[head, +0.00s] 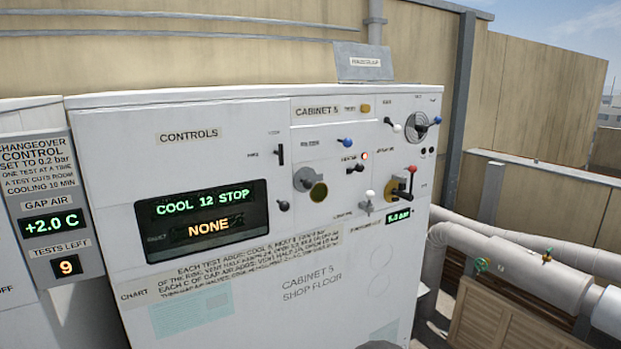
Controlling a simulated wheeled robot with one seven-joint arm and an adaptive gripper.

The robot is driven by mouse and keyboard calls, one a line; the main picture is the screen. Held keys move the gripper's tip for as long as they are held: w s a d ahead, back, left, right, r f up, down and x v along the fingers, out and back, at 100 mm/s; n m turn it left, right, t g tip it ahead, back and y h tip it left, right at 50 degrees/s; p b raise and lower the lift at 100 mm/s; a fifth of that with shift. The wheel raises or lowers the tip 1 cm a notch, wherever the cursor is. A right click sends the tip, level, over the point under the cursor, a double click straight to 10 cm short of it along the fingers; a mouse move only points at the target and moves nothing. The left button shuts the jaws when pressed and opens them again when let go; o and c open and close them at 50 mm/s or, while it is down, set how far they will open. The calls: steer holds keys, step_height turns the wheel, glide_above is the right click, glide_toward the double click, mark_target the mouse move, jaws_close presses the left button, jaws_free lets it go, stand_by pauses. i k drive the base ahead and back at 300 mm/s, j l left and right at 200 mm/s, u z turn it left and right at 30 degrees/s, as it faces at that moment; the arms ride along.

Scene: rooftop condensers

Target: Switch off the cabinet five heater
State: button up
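The cabinet 5 panel (250,300) is a white upright box filling the middle of the head view. A small label that seems to read HEATER (347,158) is on its right half. A black-knobbed lever switch (353,169) sits just below that label. A small lamp (364,156) beside it glows orange-red. The lever's exact position is too small to tell. My gripper is not clearly seen; only a dark rounded shape (381,345) shows at the bottom edge, and I cannot tell what it is.
Other controls are close by: a blue-knobbed lever (346,142), a red-handled lever (411,172), a white-knobbed lever (370,195) and a round dial (318,191). A display (202,222) reads COOL 12 STOP, NONE. Pipes (520,262) run at the right.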

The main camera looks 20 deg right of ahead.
mark_target(360, 167)
steer(key=i+l+u, duration=0.15)
steer(key=l, duration=0.2)
steer(key=i+l+u, duration=0.1)
steer(key=l, duration=0.25)
steer(key=i+l+u, duration=0.15)
steer(key=l, duration=0.2)
steer(key=i+l+u, duration=0.1)
steer(key=l, duration=0.3)
steer(key=i+l+u, duration=0.15)
steer(key=l, duration=0.25)
